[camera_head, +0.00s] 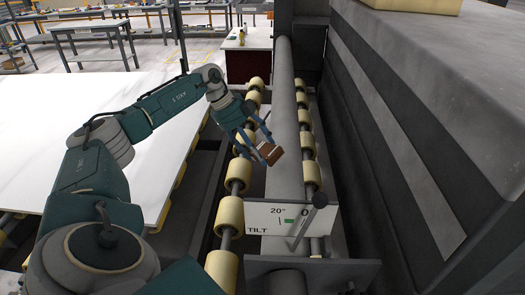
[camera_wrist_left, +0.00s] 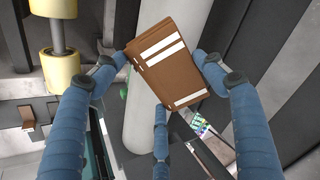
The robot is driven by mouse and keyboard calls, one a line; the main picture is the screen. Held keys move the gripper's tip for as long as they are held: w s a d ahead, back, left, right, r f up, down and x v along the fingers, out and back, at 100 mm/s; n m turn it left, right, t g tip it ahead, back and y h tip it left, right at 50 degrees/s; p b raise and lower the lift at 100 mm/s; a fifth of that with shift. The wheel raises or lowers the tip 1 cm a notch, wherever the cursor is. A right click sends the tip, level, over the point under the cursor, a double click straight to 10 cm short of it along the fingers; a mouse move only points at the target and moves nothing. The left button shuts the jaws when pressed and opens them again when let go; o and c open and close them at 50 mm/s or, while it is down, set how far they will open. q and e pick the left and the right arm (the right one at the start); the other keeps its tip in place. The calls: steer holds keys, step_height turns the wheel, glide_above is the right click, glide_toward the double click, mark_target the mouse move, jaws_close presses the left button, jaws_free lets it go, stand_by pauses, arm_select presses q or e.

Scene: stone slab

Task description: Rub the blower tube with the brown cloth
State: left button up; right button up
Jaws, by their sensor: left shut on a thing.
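The blower tube is a long grey cylinder (camera_head: 284,115) running away from me between two rows of rollers in the head view. It also shows behind the cloth in the left wrist view (camera_wrist_left: 143,128). The brown cloth (camera_head: 270,153) is a folded block with white stripes, and it shows large in the left wrist view (camera_wrist_left: 167,62). My left gripper (camera_head: 262,147) is shut on the cloth and holds it over or against the tube; I cannot tell whether they touch. Its blue fingers (camera_wrist_left: 165,75) surround the cloth. My right gripper is not in view.
Cream rollers (camera_head: 230,216) line both sides of the tube. A white tilt plate with a black lever (camera_head: 275,218) stands at the near end. A dark machine wall (camera_head: 430,130) rises on the right. A white slab (camera_head: 110,120) lies on the left.

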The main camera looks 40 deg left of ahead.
arm_select(q)
steer(key=shift+r, duration=0.1)
steer(key=shift+p+v, duration=0.8)
steer(key=shift+v, duration=0.2)
steer(key=shift+s+a+r, duration=0.25)
steer(key=shift+s+r, duration=0.05)
steer(key=shift+r, duration=0.15)
steer(key=shift+w, duration=0.1)
